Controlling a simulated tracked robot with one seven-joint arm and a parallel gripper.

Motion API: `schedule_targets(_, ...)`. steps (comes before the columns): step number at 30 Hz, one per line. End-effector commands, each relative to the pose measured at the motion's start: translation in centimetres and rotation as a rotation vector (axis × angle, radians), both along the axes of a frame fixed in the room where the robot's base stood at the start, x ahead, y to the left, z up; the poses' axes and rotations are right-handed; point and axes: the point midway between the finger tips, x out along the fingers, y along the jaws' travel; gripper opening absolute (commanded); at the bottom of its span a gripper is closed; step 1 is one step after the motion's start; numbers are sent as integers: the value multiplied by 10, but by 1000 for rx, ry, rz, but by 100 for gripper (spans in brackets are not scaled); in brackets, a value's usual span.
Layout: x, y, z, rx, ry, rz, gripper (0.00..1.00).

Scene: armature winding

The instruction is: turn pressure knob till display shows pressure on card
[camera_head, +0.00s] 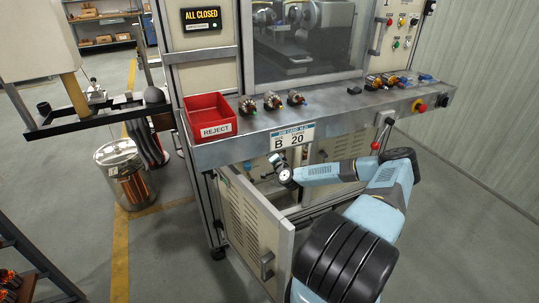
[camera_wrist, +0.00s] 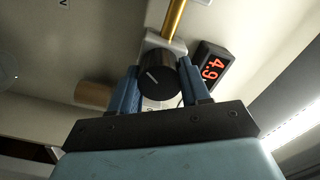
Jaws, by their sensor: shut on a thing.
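The black pressure knob (camera_wrist: 158,77) has a white pointer line and sits between the blue fingers of my gripper (camera_wrist: 160,88) in the wrist view. My gripper is shut on it. A small display (camera_wrist: 212,66) beside the knob shows red digits, tilted, that read 4.9. In the head view the card (camera_head: 291,137) hangs on the bench's front edge. It shows a large "B 20"; its small top line is too small to read surely. My arm reaches into the open cabinet below the bench, and the knob and fingertips are hidden there.
An open cabinet door (camera_head: 250,225) stands left of my arm. The bench (camera_head: 340,112) above carries a red REJECT bin (camera_head: 212,117) and several armatures. A brass pipe (camera_wrist: 175,18) rises behind the knob. A copper-wire drum (camera_head: 131,175) stands at left.

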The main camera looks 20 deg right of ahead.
Motion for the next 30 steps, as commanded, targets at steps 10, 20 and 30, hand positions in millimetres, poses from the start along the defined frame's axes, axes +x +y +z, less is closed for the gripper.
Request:
schedule_targets(10, -1, -6, -2, 206, 0, -9, 16)
schedule_targets(20, -1, -7, -2, 277, 0, -12, 16)
schedule_targets(30, -1, -8, -3, 280, 1, -13, 16)
